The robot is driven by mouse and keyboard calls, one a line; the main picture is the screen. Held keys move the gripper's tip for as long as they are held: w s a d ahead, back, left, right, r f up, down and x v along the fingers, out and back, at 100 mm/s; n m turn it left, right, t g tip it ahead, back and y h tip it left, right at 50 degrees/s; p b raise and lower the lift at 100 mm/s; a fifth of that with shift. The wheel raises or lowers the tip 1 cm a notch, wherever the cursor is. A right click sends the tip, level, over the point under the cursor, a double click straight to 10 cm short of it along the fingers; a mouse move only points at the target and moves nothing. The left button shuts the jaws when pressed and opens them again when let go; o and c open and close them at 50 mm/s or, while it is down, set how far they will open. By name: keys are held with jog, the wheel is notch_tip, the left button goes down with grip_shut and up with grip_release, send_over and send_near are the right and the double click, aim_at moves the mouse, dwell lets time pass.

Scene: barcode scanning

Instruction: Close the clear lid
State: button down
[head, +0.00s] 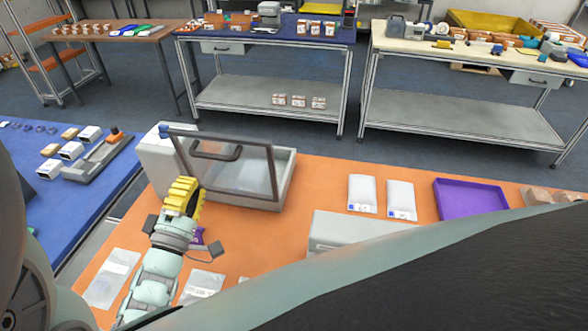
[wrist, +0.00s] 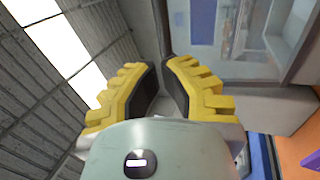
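The clear lid (head: 258,172) has a dark frame, a clear panel and a dark handle (head: 215,153). It stands raised and tilted over a pale grey box (head: 284,188) on the orange table. In the wrist view a clear panel in a grey frame (wrist: 245,72) fills the upper right. My gripper (head: 187,190) has yellow ribbed fingers and is just in front of the lid's left side. In the wrist view my gripper (wrist: 161,68) is empty, with a narrow gap between its fingertips. I cannot tell whether a finger touches the lid frame.
The orange table (head: 320,185) also holds white packets (head: 362,193), a purple tray (head: 470,199) and a grey box (head: 350,230). A pale housing (head: 155,165) stands left of the lid. A blue table (head: 110,178) is at the left.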

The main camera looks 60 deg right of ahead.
jog(key=shift+p+x, duration=1.1)
jog(key=shift+x, duration=1.65)
jog(key=shift+s, duration=0.1)
jog(key=shift+d, duration=0.1)
